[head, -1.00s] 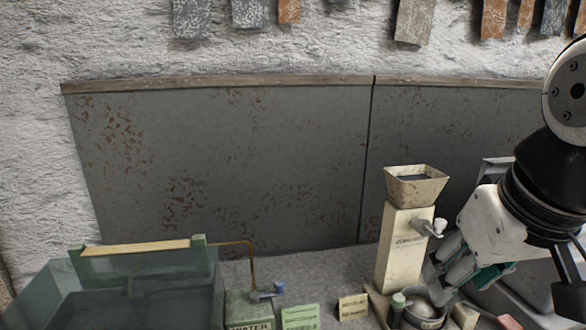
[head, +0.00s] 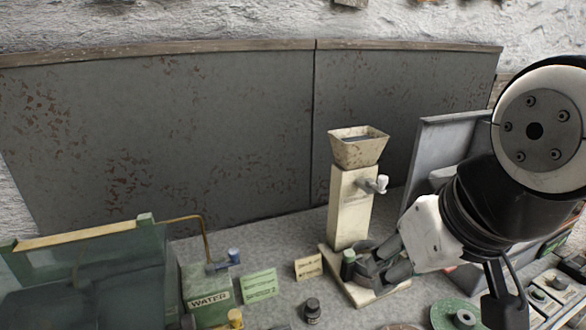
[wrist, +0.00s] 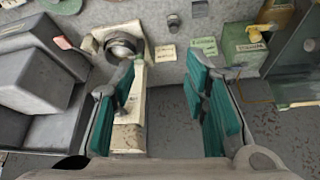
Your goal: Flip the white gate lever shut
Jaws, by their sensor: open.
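The white gate lever (head: 376,184) sticks out from the right side of the cream dispenser column (head: 350,208), under its hopper (head: 358,148). My gripper (head: 372,264) is in front of the column's base, lower in the picture than the lever and apart from it. In the wrist view my gripper (wrist: 164,85) is open, its two teal-padded fingers wide apart with nothing between them. The column (wrist: 130,112) shows behind the left finger there. The lever cannot be made out in that view. A round metal bowl (wrist: 122,44) sits at the column's foot; my fingers mostly cover it in the head view.
A green water box (head: 208,286) with a blue-handled tap and a glass-sided tank (head: 95,275) stand left. Small cards (head: 308,266) and a dark jar (head: 312,310) lie in front. A grey box (head: 450,150) stands right, behind my arm. Bare bench shows left of the column.

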